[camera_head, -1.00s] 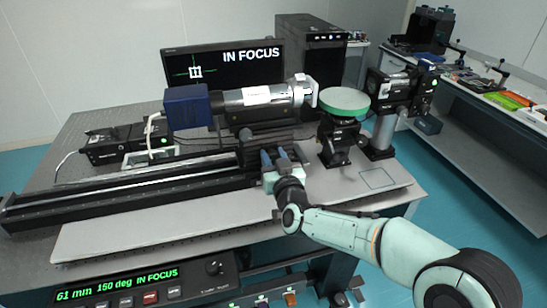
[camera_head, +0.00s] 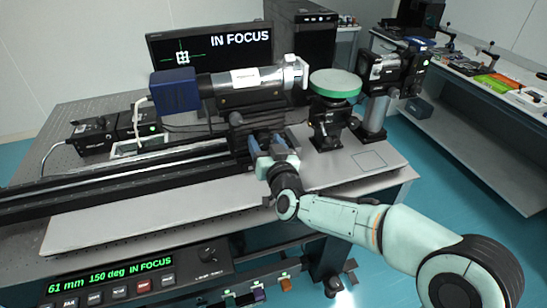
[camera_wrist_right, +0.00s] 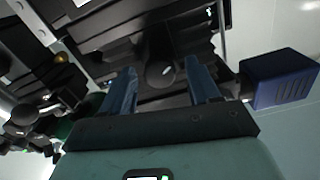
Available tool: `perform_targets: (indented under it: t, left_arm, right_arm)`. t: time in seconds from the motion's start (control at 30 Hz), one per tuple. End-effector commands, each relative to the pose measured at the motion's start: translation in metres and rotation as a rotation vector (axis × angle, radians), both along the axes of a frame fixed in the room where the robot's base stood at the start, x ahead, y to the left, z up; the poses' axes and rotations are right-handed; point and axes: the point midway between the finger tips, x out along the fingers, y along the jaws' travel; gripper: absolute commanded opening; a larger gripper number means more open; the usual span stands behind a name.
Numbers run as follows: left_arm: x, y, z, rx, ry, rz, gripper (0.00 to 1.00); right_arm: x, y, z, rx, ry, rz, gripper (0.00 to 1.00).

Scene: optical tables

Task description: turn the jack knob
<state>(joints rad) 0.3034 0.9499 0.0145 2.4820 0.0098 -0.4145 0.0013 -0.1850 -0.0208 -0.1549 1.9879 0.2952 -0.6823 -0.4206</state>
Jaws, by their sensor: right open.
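The jack (camera_head: 243,133) is a dark stand under the blue-ended camera tube (camera_head: 245,80), on the black rail. In the right wrist view a round black knob (camera_wrist_right: 160,74) shows in front of the jack body, between two blue fingers. My right gripper (camera_head: 265,142) is at the jack's front right side in the head view, and its fingers partly cover the jack there. The gripper (camera_wrist_right: 161,70) is open, with one finger on each side of the knob. I cannot tell whether either finger touches it. My left gripper is not in view.
A green-topped round mount (camera_head: 335,84) stands right of the tube. A monitor (camera_head: 210,52) reading IN FOCUS is behind. The control panel (camera_head: 195,268) at the front reads 61 mm, 150 deg, IN FOCUS. The light grey plate (camera_head: 130,217) is bare in front of the rail.

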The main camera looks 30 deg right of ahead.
Motion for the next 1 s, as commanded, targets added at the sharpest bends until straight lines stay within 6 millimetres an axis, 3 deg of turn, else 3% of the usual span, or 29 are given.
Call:
perform_targets:
  t: [0.5, 0.7, 1.0]
  left_arm:
    - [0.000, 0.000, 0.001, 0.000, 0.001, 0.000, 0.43]
    - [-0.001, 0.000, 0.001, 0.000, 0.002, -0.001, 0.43]
    - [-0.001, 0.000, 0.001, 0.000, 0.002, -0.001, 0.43]
  right_arm:
    - [-0.103, 0.024, 0.001, 0.000, -0.004, -0.001, 0.61]
    - [-0.119, 0.028, 0.001, 0.000, -0.002, 0.000, 0.61]
    - [-0.120, 0.029, 0.000, 0.000, -0.002, 0.000, 0.61]
